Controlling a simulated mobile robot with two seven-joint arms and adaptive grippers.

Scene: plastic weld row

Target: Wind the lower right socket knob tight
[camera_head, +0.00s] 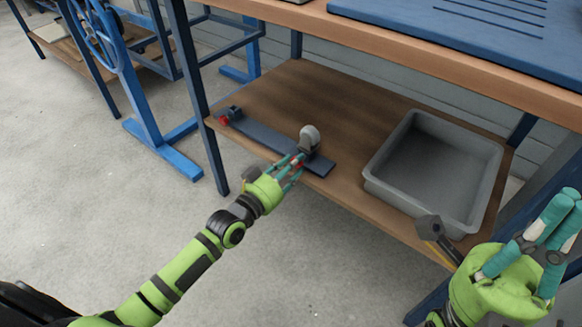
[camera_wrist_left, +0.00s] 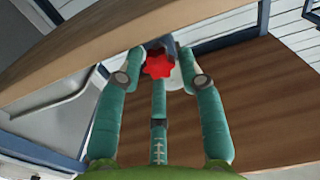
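A red lobed knob (camera_wrist_left: 157,64) shows in the left wrist view, at the end of a dark fitting. In the head view only a little of this red knob (camera_head: 301,165) shows among my fingers, at the right part of a dark bar (camera_head: 268,138) on the lower shelf. My left gripper (camera_head: 293,163) is at the knob from the front. In the left wrist view its fingers (camera_wrist_left: 160,82) stand spread on both sides of the knob, with gaps beside it. Whether the middle finger touches it is unclear. My right gripper (camera_head: 524,236) is open and empty at the right.
Another red knob (camera_head: 224,120) sits at the bar's left end. A pale rounded part (camera_head: 309,138) stands behind my left fingers. A grey bin (camera_head: 377,183) occupies the shelf's right side. The wooden shelf (camera_head: 315,92) behind the bar is clear; the bench top (camera_head: 420,60) hangs above.

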